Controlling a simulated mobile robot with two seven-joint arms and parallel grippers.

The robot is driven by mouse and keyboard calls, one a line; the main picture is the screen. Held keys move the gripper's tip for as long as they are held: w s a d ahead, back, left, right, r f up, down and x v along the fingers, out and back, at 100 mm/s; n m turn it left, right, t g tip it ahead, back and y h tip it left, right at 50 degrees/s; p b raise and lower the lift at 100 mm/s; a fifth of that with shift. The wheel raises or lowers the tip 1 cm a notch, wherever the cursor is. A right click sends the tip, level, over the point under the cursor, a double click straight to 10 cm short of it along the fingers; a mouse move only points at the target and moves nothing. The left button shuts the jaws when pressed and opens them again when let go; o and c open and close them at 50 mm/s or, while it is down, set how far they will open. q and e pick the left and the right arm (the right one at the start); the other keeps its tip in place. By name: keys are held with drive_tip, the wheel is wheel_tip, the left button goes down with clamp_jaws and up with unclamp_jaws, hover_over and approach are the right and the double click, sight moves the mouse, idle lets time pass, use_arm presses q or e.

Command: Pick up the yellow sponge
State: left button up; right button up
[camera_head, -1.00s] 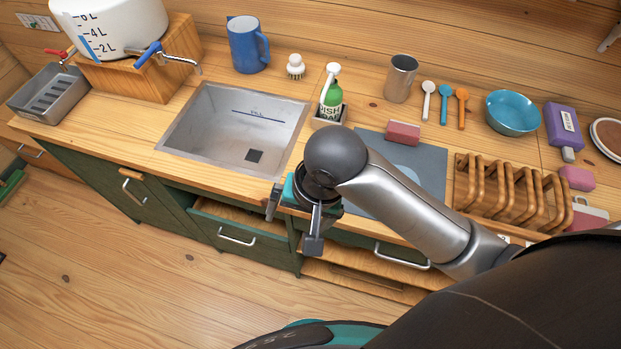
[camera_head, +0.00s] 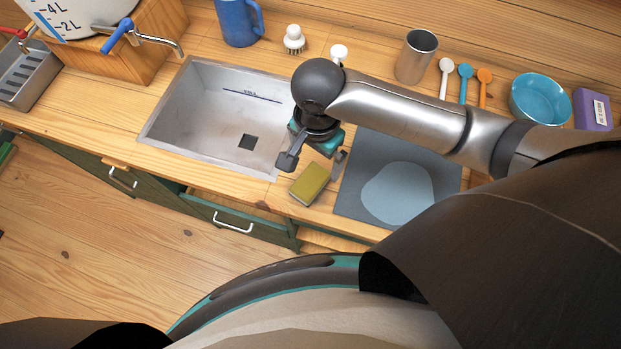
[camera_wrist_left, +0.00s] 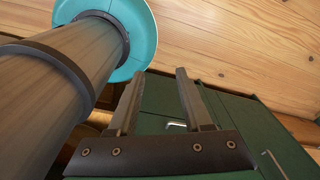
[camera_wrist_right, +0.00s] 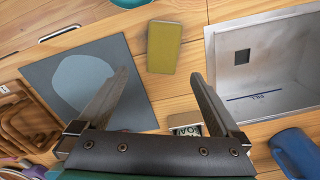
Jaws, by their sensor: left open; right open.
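The yellow sponge (camera_head: 310,184) lies on the wooden counter between the sink and the grey mat, near the counter's front edge. In the right wrist view the sponge (camera_wrist_right: 163,47) shows beyond my open fingertips, roughly in line with the gap between them. My right gripper (camera_head: 314,162) is open and empty, above the counter just behind the sponge; the right wrist view also shows its spread fingers (camera_wrist_right: 158,78). My left gripper (camera_wrist_left: 156,72) is open and empty, with green cabinet fronts and the wooden floor behind it. It does not show in the head view.
The metal sink (camera_head: 205,110) is left of the sponge. The grey mat (camera_head: 352,196) with a light blue patch is on its right. A blue mug (camera_head: 237,22), a brush (camera_head: 293,40), a metal cup (camera_head: 415,58) and a blue bowl (camera_head: 541,99) stand farther back.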

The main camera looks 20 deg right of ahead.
sight(314, 176)
wheel_tip(314, 176, down, 3)
drive_tip(key=shift+f, duration=0.55)
drive_tip(key=shift+f+b, duration=0.35)
drive_tip(key=shift+f, duration=0.1)
drive_tip(key=f, duration=0.3)
drive_tip(key=shift+w+f+b, duration=0.2)
drive_tip(key=shift+f+b, duration=0.1)
drive_tip(key=shift+f, duration=0.5)
use_arm(q)
drive_tip(key=shift+w+f, duration=0.8)
drive_tip(key=shift+w, duration=0.05)
drive_tip(key=shift+s, duration=0.1)
